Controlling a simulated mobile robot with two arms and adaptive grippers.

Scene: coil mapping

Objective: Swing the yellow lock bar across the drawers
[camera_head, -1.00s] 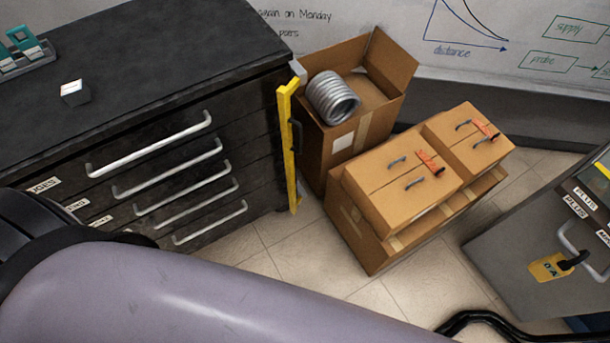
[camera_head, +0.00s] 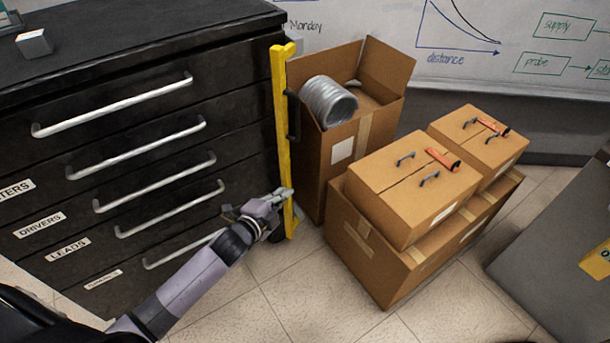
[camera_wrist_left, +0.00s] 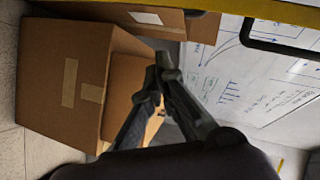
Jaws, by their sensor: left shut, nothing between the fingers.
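The yellow lock bar (camera_head: 281,90) stands upright along the right front edge of the black drawer cabinet (camera_head: 150,60), clear of the drawer fronts. A black handle (camera_head: 293,116) sticks out from its right side. In the left wrist view the bar (camera_wrist_left: 265,12) crosses the top, with its black handle (camera_wrist_left: 284,48) below it. My left gripper (camera_head: 287,193) is shut and empty at the lower part of the bar, well below the handle. Whether it touches the bar is hard to tell. Its closed fingers (camera_wrist_left: 160,65) also show in the left wrist view. My right gripper is not in view.
An open carton (camera_head: 340,150) with a metal coil (camera_head: 328,101) stands just right of the bar. A larger box (camera_head: 365,245) carries smaller cartons with handles. A grey cabinet (camera_head: 555,245) is at the right. Tiled floor lies open in front.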

